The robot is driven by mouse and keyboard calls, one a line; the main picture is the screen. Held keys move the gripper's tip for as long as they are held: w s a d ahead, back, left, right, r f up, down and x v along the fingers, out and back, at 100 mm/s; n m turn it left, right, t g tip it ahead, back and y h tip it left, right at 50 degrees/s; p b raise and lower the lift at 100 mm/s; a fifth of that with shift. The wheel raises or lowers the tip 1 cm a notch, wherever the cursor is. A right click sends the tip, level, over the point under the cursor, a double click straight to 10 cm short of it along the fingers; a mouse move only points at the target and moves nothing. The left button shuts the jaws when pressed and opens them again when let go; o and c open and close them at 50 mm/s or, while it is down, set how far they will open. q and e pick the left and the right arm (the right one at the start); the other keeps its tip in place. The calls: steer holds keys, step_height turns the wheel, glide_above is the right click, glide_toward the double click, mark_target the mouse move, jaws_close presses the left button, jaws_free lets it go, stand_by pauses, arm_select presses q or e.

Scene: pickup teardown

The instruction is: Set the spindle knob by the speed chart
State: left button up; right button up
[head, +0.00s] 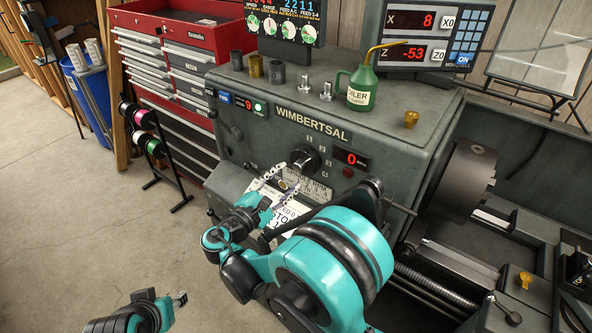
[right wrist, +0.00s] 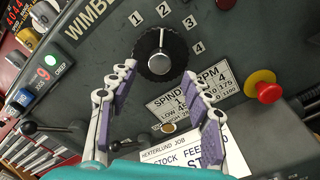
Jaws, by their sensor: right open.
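The black spindle knob (head: 305,158) is on the lathe's front panel; in the right wrist view the knob (right wrist: 158,62) has a white pointer line directed up toward the 2 among the numbers 1 to 4. The speed chart (right wrist: 186,98), headed SPINDLE RPM, is just below it and partly covered by a finger. My right gripper (right wrist: 163,78) is open and empty, its fingers spread below the knob and in front of the chart; in the head view this gripper (head: 288,176) is close to the panel. My left gripper (head: 180,298) is at the lower left, away from the lathe.
A job card (right wrist: 185,150) is below the chart. A red button (right wrist: 265,91) and a black lever (right wrist: 32,129) flank the fingers. The red display (head: 351,160) reads 0. A green oiler (head: 362,88) and metal parts stand on the lathe top.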

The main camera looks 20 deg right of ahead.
mark_target(297, 169)
steer(key=x, duration=0.5)
steer(key=shift+d+b, duration=0.1)
steer(key=shift+b, duration=0.2)
steer(key=shift+c, duration=0.3)
jaws_close()
